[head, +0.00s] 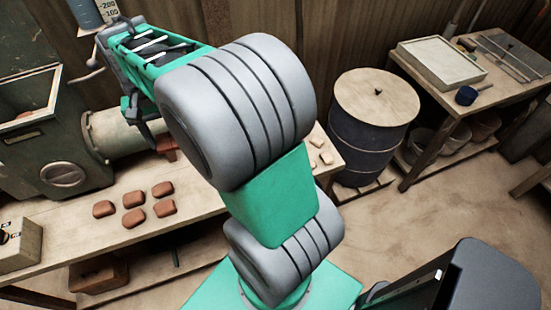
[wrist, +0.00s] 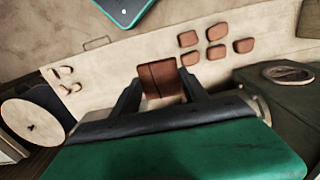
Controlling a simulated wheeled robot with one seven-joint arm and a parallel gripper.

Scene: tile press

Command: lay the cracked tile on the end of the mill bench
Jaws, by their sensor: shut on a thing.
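The cracked tile (wrist: 160,79) is reddish brown with a dark line across it, and it sits between the two dark fingers of my gripper (wrist: 161,84) in the wrist view. My gripper is shut on it, over the mill bench (wrist: 110,75). In the head view a small reddish part of the tile (head: 169,152) shows beside my gripper (head: 150,138), mostly hidden by my arm. The pale wooden bench (head: 75,236) runs along the wall in the head view. Its right end is partly hidden behind my arm.
Several brown tiles (head: 134,218) lie on the bench. Small pale pieces (head: 320,155) lie near its right end. A green-grey machine (head: 50,150) with a barrel (head: 115,134) stands at left. A lidded drum (head: 368,130) and a side table (head: 480,95) stand right.

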